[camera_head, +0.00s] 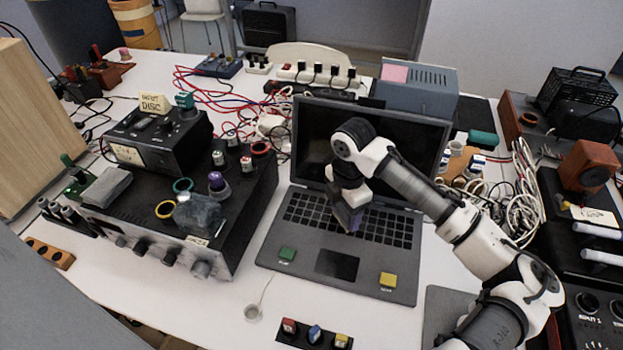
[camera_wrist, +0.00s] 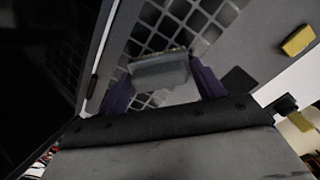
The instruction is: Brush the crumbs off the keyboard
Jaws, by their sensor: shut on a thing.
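The open laptop (camera_head: 350,265) stands in the middle of the table, with its black keyboard (camera_head: 302,212) facing up. My gripper (camera_head: 350,220) points down over the middle of the keyboard and hides some keys. In the wrist view, my gripper's purple fingers (camera_wrist: 160,85) are shut on a grey block-like thing (camera_wrist: 160,74) with a pale yellowish far edge, seemingly a brush. Keys of the keyboard (camera_wrist: 205,18) show beyond it. I cannot tell whether it touches the keys. I cannot make out any crumbs.
A green block (camera_head: 288,254) and a yellow block (camera_head: 388,280) sit on the laptop's front corners. Black instruments (camera_head: 150,235) stand close on the left. White cables (camera_head: 524,195) and dark devices crowd the right. A button strip (camera_head: 314,334) lies in front.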

